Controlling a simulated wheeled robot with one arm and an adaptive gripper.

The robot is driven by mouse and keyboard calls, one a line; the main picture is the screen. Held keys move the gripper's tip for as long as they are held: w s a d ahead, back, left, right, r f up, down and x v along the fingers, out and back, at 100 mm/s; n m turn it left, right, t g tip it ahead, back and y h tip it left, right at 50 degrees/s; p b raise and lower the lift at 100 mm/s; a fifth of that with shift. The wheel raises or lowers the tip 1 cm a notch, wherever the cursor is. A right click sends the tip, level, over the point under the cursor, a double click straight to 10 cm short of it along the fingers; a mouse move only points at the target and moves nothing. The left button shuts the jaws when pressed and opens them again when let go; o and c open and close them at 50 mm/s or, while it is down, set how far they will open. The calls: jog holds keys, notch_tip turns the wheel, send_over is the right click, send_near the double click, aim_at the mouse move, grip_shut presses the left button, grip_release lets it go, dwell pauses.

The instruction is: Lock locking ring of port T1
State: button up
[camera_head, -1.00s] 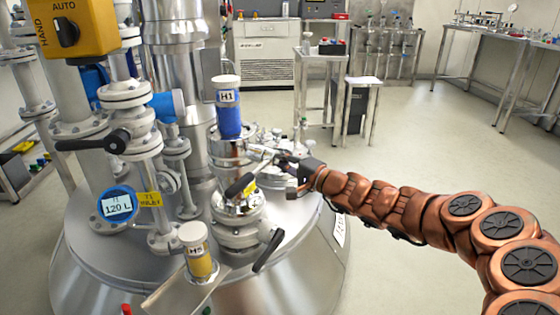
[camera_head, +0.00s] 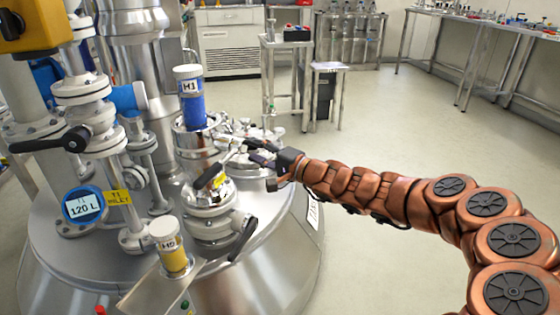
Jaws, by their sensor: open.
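A steel port assembly (camera_head: 208,196) stands on the domed vessel top. A blue container marked H1 (camera_head: 191,105), with a white cap, stands upright in a shiny steel cup just behind the lever. My gripper (camera_head: 258,154) is open, just right of this assembly and over the vessel top. Its fingers point left and overlap metal fittings behind; I cannot tell whether they touch anything.
A yellow container H5 (camera_head: 170,247) stands in front on a steel bracket. A valve pipe (camera_head: 93,115) with a black handle and a blue 120 L display (camera_head: 83,205) are at left.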

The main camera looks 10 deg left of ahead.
jog(key=v, duration=0.9)
jog(key=shift+s+d, duration=0.1)
dwell(0.3)
jog(key=s+a+r+n+g+h+p, duration=0.15)
jog(key=s+r+n+g+p, duration=0.25)
jog(key=s+r+p, duration=0.7)
jog(key=s+r+n+g+h+p, duration=0.2)
jog(key=s+r+n+g+p, duration=0.3)
jog(key=s+r+p, duration=0.5)
jog(key=s+d+r+m+h+p, duration=0.2)
jog(key=s+d+h+p, duration=0.4)
jog(key=d, duration=0.8)
jog(key=s+d+r+m+h+p, duration=0.2)
jog(key=s+d+r+h+p, duration=0.2)
jog(key=s+d+h+p, duration=0.3)
jog(key=s+d+p, duration=0.3)
jog(key=s+d, duration=0.3)
jog(key=d, duration=0.1)
jog(key=shift+s+d+r+m+g, duration=0.2)
jog(key=shift+s+m+g, duration=0.1)
jog(key=shift+a, duration=0.1)
